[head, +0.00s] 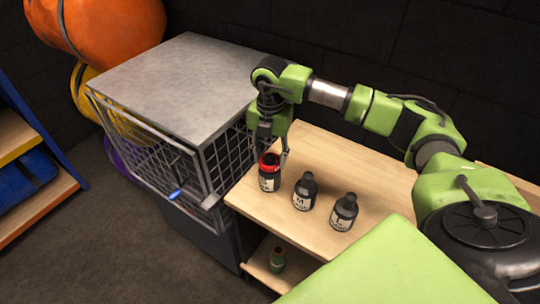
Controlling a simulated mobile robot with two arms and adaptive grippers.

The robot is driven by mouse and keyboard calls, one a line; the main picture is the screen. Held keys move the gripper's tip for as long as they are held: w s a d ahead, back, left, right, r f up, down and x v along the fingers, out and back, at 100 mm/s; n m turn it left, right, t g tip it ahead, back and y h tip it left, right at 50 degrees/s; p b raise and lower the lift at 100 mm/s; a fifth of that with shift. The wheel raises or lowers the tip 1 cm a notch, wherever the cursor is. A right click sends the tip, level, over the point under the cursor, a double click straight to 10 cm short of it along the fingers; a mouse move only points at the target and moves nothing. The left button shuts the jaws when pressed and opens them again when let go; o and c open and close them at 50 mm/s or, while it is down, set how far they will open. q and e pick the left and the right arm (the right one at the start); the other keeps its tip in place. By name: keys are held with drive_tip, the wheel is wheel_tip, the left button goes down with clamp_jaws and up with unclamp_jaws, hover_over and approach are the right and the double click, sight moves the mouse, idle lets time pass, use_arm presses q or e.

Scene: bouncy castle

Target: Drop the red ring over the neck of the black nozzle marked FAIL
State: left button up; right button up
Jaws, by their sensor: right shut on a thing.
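Three black nozzles with pale labels stand upright in a row on the wooden table: the left nozzle (268,183), the middle nozzle (304,192) and the right nozzle (344,211). The label print is too small to read surely. The red ring (269,159) is at the top of the left nozzle, seemingly around its neck; I cannot tell whether it rests there or is held just above. My right gripper (271,155) points down over that nozzle and is shut on the red ring. Its fingers partly hide the neck. My left gripper is out of view.
A metal wire cage (185,85) with a flat grey top stands close left of the wooden table (300,150). A small green bottle (277,260) stands on the shelf below. Orange (110,30) and yellow rolls are behind the cage. The tabletop behind the nozzles is clear.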

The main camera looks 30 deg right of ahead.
drive_tip(key=o, duration=1)
drive_tip(key=shift+r, duration=0.1)
wheel_tip(320, 180, up, 12)
drive_tip(key=shift+f, duration=0.1)
